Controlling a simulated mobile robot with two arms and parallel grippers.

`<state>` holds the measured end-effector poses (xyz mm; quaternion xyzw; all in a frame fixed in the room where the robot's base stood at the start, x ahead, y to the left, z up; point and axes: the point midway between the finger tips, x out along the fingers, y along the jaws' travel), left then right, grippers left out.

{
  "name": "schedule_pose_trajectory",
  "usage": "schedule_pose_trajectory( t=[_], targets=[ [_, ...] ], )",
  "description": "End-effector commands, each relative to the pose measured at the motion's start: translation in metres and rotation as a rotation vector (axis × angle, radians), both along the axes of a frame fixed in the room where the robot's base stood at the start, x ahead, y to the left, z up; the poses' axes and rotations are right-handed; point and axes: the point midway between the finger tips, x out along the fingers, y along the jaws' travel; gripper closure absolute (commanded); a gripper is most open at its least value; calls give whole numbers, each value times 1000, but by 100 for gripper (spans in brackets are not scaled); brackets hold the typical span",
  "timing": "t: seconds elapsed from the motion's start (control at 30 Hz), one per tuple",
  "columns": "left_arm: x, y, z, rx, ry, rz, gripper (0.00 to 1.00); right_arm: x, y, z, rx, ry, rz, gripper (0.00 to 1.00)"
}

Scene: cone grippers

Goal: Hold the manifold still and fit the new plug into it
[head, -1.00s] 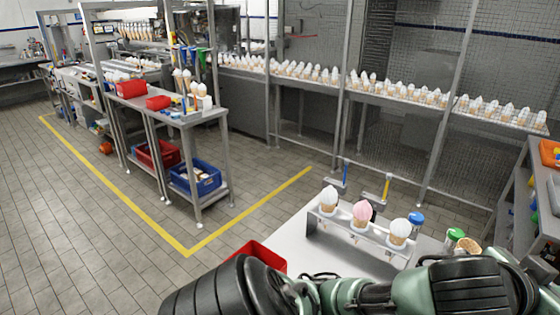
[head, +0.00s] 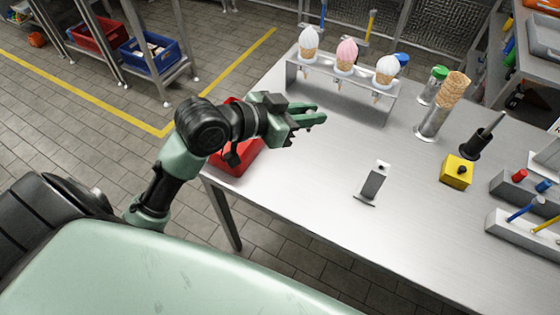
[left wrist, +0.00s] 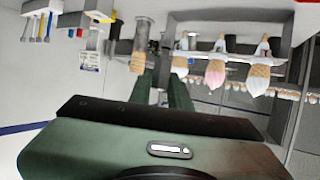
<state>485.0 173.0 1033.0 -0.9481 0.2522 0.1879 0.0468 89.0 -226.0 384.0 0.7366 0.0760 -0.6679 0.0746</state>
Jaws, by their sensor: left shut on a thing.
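My left gripper (head: 308,116) is above the near left part of the steel table (head: 300,190), clear of the ice cream rack. Its fingers also show in the left wrist view (left wrist: 164,90); what they grip is too small and dark to make out. A yellow block (head: 456,172) with a dark round piece on top stands at the right of the table, well apart from the gripper. It may be the manifold, but I cannot tell for sure. I cannot pick out the new plug. My right gripper is not in view.
A rack (head: 335,79) with three ice cream cones stands at the back. A stack of cones (head: 455,86), a grey stand (head: 373,182), a black holder (head: 475,146) and grey trays (head: 515,187) stand on the table. A red bin (head: 238,157) is below my left forearm. The table front is mostly clear.

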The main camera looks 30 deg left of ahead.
Motion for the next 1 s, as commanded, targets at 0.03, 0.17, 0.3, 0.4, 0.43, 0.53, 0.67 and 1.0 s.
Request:
schedule_pose_trajectory(
  t=[0.03, 0.17, 0.3, 0.4, 0.43, 0.53, 0.67, 1.0],
  targets=[
    [-7, 0, -29, -7, 6, -61, 100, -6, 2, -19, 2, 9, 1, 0],
    [-29, 0, -68, -3, 2, -236, 100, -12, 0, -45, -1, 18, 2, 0],
    [-52, 8, -96, 5, -1, -375, 100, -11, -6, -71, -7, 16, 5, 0],
    [-62, 15, -100, 8, -3, -415, 100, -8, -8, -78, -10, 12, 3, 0],
    [-64, 16, -101, 7, -2, -421, 100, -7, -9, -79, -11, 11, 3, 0],
    [-67, 18, -99, 5, -3, -431, 100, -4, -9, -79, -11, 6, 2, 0],
    [-67, 18, -97, 5, -4, -432, 100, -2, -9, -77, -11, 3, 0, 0],
    [-67, 18, -97, 4, -3, -431, 100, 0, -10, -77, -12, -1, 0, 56]
  ],
)
